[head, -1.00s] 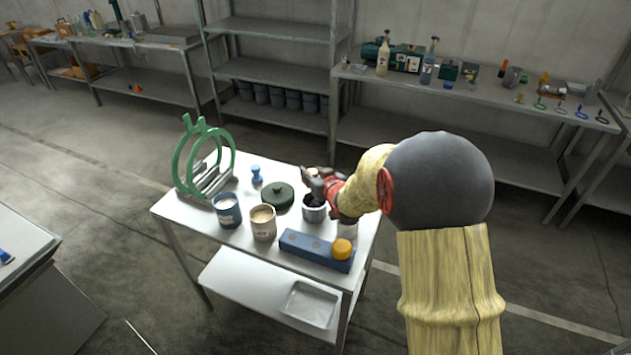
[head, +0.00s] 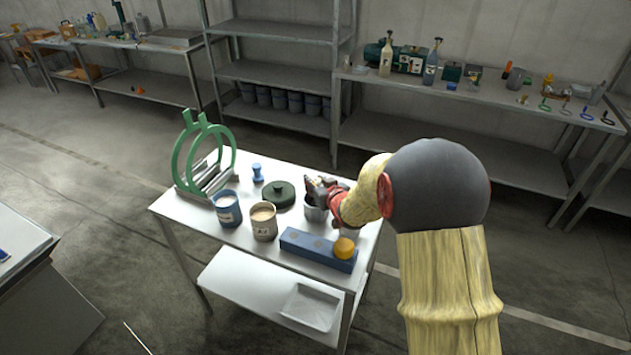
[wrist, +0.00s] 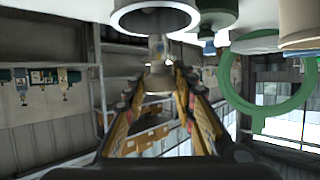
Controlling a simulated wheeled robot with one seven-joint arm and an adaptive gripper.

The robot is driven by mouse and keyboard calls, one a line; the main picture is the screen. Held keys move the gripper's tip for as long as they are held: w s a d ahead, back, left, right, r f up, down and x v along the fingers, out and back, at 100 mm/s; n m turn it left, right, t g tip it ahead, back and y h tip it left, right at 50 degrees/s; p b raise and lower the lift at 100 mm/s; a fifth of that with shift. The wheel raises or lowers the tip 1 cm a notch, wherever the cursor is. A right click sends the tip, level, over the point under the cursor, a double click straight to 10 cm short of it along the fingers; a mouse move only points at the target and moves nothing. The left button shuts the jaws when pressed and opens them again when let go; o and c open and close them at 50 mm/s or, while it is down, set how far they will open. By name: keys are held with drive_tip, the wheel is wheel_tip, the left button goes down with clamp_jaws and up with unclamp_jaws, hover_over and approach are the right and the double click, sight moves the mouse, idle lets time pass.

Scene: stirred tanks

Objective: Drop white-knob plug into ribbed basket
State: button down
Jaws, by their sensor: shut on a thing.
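My gripper (head: 322,187) is over the right part of the white table, beside and just above a grey round container (head: 315,212). In the wrist view my gripper (wrist: 157,72) is closed on a small pale piece, apparently the white-knob plug (wrist: 157,48), at its fingertips. The plug is too small and hidden to make out in the head view. In the wrist view a round container with a pale rim and dark inside (wrist: 155,12) lies close beyond the fingertips. I cannot tell ribs on it, so I cannot tell whether it is the ribbed basket.
On the table (head: 185,212) stand a blue cup (head: 227,209), a tan cup (head: 263,224), a dark green lid (head: 279,194), a blue plug (head: 257,173), a green ring rack (head: 181,160) and a blue block (head: 312,249) with a yellow knob (head: 344,247). A clear tray (head: 311,307) sits below.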

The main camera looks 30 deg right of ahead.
drive_tip(key=shift+f, duration=0.1)
drive_tip(key=c, duration=1.5)
unclamp_jaws()
drive_tip(key=shift+o, duration=0.6)
drive_tip(key=shift+s, duration=0.15)
drive_tip(key=v, duration=1.1)
drive_tip(key=shift+s, duration=0.3)
